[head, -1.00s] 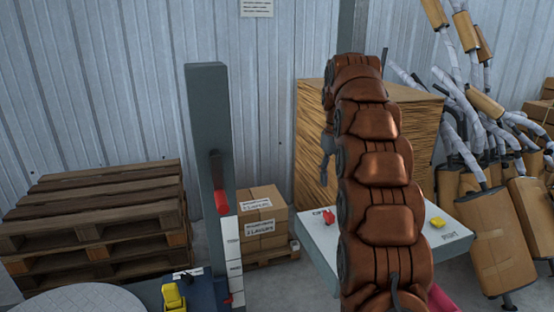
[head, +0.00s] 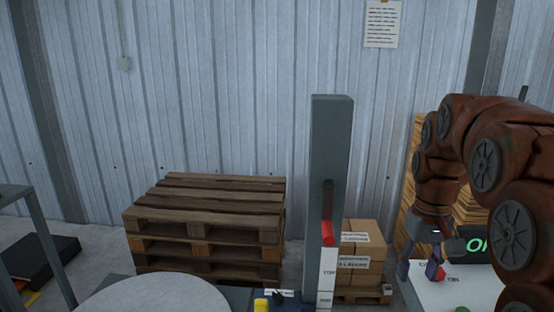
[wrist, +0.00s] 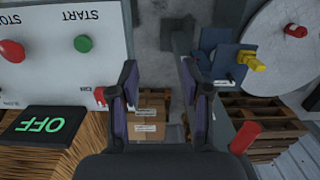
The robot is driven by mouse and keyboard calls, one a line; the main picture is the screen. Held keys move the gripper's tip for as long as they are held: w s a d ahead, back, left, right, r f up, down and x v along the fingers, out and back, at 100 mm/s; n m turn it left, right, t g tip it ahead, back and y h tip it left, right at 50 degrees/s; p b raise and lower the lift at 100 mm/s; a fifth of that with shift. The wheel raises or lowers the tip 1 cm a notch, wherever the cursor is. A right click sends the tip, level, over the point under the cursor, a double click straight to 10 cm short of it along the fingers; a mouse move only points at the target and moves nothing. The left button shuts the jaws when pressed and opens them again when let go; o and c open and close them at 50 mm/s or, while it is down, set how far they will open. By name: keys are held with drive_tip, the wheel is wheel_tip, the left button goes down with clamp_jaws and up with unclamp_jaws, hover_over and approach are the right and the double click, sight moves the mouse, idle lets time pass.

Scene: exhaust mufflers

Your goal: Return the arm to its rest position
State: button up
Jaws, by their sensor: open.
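My copper-brown arm (head: 465,150) is bent at the right of the head view. My gripper (head: 433,268) hangs from it, pointing down, in front of the white control panel (head: 455,292). In the wrist view my gripper (wrist: 158,80) has its two dark fingers wide apart with nothing between them. Cardboard boxes show far below through the gap. The panel (wrist: 70,75) appears upside down at the upper left there, apart from the fingers.
The panel carries a red STOP button (wrist: 11,51), a green START button (wrist: 83,43) and an OFF display (wrist: 42,126). A grey post (head: 330,170) with a red handle (wrist: 245,137) stands left of my arm. A round grey table (head: 155,297), stacked pallets (head: 205,225) and boxes (head: 360,250) stand around.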

drive_tip(key=s+a+f, duration=0.3)
drive_tip(key=s, duration=0.5)
drive_tip(key=s+a+f+p, duration=0.1)
drive_tip(key=s+a+f, duration=0.2)
drive_tip(key=s, duration=0.6)
drive_tip(key=s+a+f+g, duration=0.1)
drive_tip(key=s+a+f, duration=0.2)
drive_tip(key=s, duration=0.5)
drive_tip(key=shift+s+a+f+p, duration=0.25)
drive_tip(key=shift+f+p, duration=0.05)
drive_tip(key=shift+f, duration=0.25)
drive_tip(key=shift+c, duration=0.5)
drive_tip(key=shift+d, duration=0.1)
